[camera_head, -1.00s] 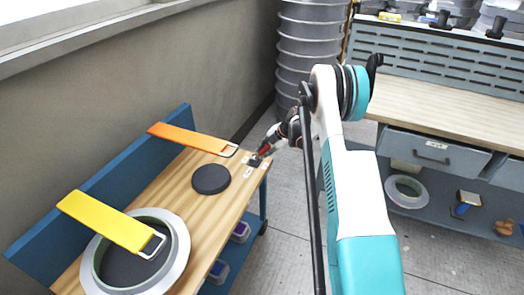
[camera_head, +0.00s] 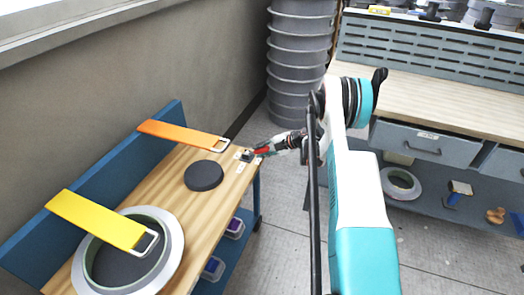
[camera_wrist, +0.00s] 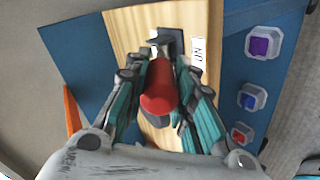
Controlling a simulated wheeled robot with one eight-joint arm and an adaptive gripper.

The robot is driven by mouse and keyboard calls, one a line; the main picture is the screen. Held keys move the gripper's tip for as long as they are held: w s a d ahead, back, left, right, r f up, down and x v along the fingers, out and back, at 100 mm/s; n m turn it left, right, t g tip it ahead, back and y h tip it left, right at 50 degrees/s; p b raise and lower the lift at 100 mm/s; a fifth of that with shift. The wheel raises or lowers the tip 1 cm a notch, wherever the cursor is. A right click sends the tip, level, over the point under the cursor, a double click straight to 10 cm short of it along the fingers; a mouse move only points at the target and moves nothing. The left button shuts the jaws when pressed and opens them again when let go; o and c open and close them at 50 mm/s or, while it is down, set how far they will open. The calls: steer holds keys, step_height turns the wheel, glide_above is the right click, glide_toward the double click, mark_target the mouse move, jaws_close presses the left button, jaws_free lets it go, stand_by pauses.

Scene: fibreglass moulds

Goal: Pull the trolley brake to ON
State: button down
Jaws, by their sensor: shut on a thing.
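The trolley (camera_head: 222,185) has a wooden top, with the brake at its far right corner. The brake has a dark base plate (camera_wrist: 176,42), a metal stem and a red handle (camera_wrist: 158,88). The handle also shows in the head view (camera_head: 262,150), leaning low toward the right. My gripper (camera_wrist: 159,72) is shut on the red handle, its fingers on either side. In the head view my gripper (camera_head: 270,147) reaches in from the right. A white ON label (camera_wrist: 199,55) lies beside the base. Another pale label is partly hidden under the handle.
Buckets (camera_head: 298,65) stand behind. A workbench (camera_head: 440,90) is at right, with bare floor between.

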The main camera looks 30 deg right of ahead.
steer(key=c, duration=1.3)
jaws_free()
steer(key=shift+f, duration=0.1)
steer(key=shift+c, duration=0.2)
steer(key=v, duration=1.2)
